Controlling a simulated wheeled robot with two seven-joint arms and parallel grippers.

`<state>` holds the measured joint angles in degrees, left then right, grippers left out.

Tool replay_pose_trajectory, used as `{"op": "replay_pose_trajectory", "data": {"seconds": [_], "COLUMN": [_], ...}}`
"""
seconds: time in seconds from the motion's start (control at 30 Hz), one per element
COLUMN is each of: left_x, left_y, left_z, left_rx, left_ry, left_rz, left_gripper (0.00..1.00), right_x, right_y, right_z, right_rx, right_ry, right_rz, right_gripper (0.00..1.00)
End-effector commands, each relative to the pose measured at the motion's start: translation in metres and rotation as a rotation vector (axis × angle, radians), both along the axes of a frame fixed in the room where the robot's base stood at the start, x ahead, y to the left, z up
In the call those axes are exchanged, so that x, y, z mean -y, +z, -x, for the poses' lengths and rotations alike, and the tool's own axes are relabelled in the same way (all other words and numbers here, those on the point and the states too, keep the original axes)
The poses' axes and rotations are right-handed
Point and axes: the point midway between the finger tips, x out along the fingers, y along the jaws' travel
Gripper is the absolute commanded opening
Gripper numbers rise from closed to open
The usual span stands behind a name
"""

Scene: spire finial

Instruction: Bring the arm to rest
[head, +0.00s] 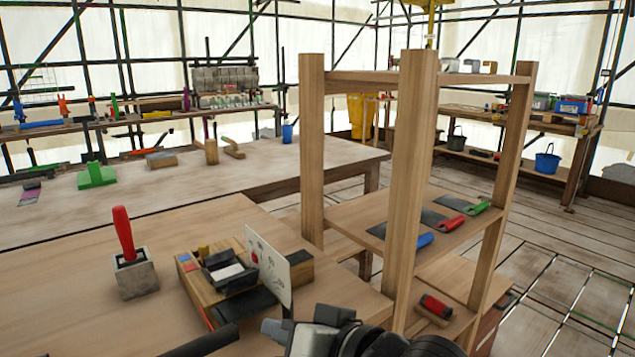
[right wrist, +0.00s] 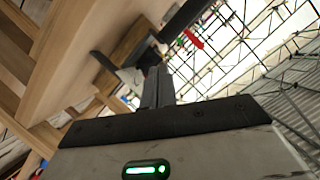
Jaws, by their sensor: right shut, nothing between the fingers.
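My right arm shows at the bottom edge of the head view, in front of the near workbench (head: 80,285) and beside the wooden shelf stand (head: 412,180). My right gripper (head: 275,329) is partly cut off there. In the right wrist view its two grey fingers (right wrist: 157,88) lie together, shut and empty. Nothing hangs from it. My left gripper does not show in either view.
A red-handled tool in a grey block (head: 135,275) and a wooden box with a dark tray (head: 228,272) stand on the bench close by. A dark bar (head: 205,342) crosses the bottom edge; I cannot tell what it is. The shelf stand's posts rise beside my arm.

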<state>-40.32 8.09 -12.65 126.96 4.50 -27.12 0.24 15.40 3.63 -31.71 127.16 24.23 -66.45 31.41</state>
Motion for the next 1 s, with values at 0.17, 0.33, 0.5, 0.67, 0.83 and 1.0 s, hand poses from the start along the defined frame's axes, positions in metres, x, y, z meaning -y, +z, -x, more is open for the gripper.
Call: {"op": "replay_pose_trajectory", "data": {"seconds": [0.17, 0.33, 0.5, 0.67, 0.83, 1.0], "left_x": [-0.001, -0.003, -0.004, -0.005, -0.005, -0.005], "left_y": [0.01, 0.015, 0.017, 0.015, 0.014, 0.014], "left_z": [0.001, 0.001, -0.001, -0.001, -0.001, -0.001], "left_rx": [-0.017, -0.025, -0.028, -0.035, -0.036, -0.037], "left_ry": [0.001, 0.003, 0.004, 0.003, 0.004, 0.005], "left_rz": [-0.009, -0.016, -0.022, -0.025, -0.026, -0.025], "left_gripper": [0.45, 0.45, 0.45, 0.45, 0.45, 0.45], "right_x": [0.062, 0.124, 0.167, 0.182, 0.183, 0.182], "right_y": [-0.088, -0.162, -0.203, -0.216, -0.217, -0.217], "right_z": [0.006, 0.049, 0.096, 0.116, 0.117, 0.117], "right_rx": [-0.008, 0.012, 0.036, 0.051, 0.055, 0.054], "right_ry": [-0.185, -0.296, -0.32, -0.317, -0.316, -0.316], "right_rz": [0.087, 0.281, 0.457, 0.528, 0.533, 0.531], "right_gripper": [0.0, 0.0, 0.0, 0.0, 0.0, 0.0]}}
